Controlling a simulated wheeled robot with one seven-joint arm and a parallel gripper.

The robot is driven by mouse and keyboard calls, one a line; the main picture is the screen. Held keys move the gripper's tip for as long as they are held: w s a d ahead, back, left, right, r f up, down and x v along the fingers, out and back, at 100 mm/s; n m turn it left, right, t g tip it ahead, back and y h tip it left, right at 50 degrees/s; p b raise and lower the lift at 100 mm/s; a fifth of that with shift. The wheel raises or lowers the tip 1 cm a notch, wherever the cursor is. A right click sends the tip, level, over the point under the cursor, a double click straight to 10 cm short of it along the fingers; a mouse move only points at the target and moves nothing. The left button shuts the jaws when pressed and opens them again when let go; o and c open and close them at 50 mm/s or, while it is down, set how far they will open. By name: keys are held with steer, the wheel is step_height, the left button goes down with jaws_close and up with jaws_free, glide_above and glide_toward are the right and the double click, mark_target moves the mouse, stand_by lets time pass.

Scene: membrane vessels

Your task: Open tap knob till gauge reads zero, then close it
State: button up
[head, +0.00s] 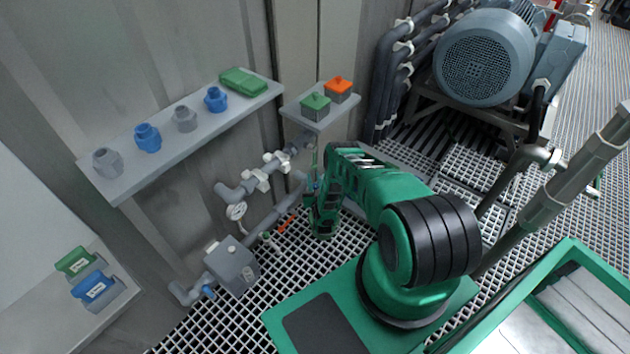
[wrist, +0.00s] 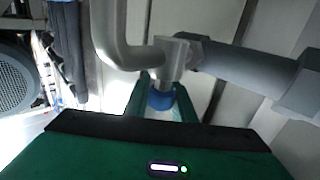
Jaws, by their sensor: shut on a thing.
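The tap knob (wrist: 160,97) is a small blue part under a grey pipe fitting in the wrist view. My gripper (wrist: 162,92) has one green finger on each side of it and is shut on it. In the head view my gripper (head: 315,182) is down by the wall pipes, and the arm largely hides the knob there. The gauge (head: 236,211) is a small round white dial on the pipework, left of my gripper. Its reading is too small to tell.
A grey box (head: 232,265) sits on the lower pipe. A wall shelf (head: 190,140) holds blue and grey fittings and a green block. A smaller shelf (head: 322,118) holds a green-topped and an orange-topped box. A large motor (head: 487,58) stands behind right. Grating floor surrounds the pipes.

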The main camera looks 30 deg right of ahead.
mark_target(316, 188)
steer(key=shift+w+a+n+t+y, duration=0.1)
steer(key=shift+a+n+t+y, duration=0.15)
steer(key=shift+n+y, duration=0.55)
steer(key=shift+s+a+n+t+y, duration=0.1)
steer(key=shift+a+n+t+y, duration=0.25)
steer(key=shift+y, duration=0.8)
steer(key=shift+w+a+n+t+y, duration=0.1)
steer(key=shift+n+t+y, duration=0.1)
steer(key=shift+n+y, duration=0.65)
steer(key=shift+y, duration=0.3)
steer(key=o, duration=1.1)
steer(key=shift+c, duration=0.2)
steer(key=s, duration=1)
steer(key=shift+s+a+f, duration=0.1)
steer(key=shift+s+a, duration=0.25)
